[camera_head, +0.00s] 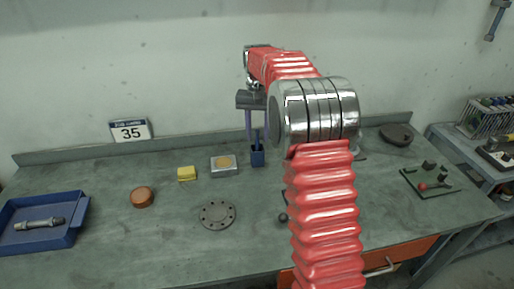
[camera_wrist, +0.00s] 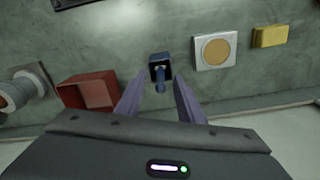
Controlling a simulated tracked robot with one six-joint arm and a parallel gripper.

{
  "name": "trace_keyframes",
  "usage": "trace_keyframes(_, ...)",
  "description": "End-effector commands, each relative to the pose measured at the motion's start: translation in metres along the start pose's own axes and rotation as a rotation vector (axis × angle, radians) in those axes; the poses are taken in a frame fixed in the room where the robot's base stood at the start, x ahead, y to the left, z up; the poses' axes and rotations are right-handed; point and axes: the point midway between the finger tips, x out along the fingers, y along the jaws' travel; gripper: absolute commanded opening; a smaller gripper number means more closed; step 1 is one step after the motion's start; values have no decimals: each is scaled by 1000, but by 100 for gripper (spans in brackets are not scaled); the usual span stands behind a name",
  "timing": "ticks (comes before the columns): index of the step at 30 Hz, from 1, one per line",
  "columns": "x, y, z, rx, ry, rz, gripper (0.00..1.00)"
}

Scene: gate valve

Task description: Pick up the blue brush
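The blue brush (camera_head: 257,157) stands upright on the workbench, its dark blue block low and a thin handle rising from it. I cannot tell whether the block is a cup or the brush's own body. In the wrist view the brush (camera_wrist: 160,68) shows just beyond the fingertips, with its handle leaning toward the camera between the fingers. My gripper (camera_head: 257,142) points down over the brush, its two bluish fingers apart on either side of the handle. In the wrist view my gripper (camera_wrist: 159,80) is open and empty, with no visible contact.
A metal box with a tan disc (camera_head: 224,166) and a yellow block (camera_head: 187,174) stand left of the brush. A round flange (camera_head: 217,215) lies nearer. A red open box (camera_wrist: 90,92) is on the brush's other side. A blue tray (camera_head: 42,224) is far left.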

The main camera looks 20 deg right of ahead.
Motion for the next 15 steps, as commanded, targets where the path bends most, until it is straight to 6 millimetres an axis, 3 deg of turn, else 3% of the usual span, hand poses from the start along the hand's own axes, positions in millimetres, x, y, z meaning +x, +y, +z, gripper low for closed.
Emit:
trace_keyframes(6,27,-1,0,0,-2,1,35)
trace_keyframes(15,31,-1,-1,0,0,0,35)
